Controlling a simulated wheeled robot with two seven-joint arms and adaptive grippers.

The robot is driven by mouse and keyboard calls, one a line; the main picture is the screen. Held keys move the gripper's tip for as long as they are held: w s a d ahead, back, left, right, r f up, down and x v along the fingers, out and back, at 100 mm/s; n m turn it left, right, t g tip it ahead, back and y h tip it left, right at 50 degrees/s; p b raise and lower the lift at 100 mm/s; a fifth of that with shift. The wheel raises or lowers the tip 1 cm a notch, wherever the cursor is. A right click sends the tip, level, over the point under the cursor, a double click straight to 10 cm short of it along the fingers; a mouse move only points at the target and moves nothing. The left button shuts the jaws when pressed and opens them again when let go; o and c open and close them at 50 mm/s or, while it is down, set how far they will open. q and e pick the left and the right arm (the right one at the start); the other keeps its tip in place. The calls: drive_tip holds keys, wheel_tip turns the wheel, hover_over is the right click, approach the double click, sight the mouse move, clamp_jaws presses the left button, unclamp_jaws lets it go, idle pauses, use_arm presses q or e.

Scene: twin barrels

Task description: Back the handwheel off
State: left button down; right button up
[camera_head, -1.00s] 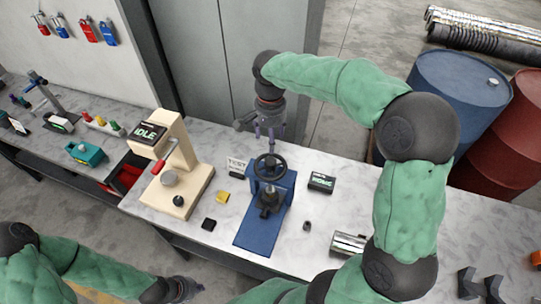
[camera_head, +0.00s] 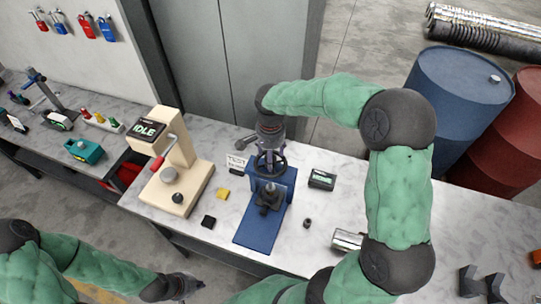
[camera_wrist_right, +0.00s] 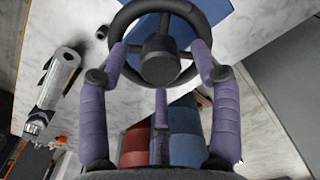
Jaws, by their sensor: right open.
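The dark handwheel (camera_head: 270,176) tops the blue press (camera_head: 262,227) on the marble bench. It is partly hidden in the head view by my right gripper (camera_head: 268,157), which is directly above it. In the right wrist view, the handwheel (camera_wrist_right: 128,22) has spokes and a round hub. The purple fingers of my right gripper (camera_wrist_right: 160,65) are spread, two reaching opposite sides of the rim and one below it. I cannot tell whether they touch it. My left gripper (camera_head: 186,286) is low at the left, away from the press, its jaws too small to read.
A cream machine (camera_head: 178,185) with an "IDLE" display stands left of the press. Blue (camera_head: 450,95) and red (camera_head: 505,135) barrels stand behind the bench.

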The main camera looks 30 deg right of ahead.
drive_tip(key=shift+f, duration=0.25)
drive_tip(key=c, duration=1.1)
drive_tip(key=shift+c, duration=0.2)
drive_tip(key=shift+n, duration=0.4)
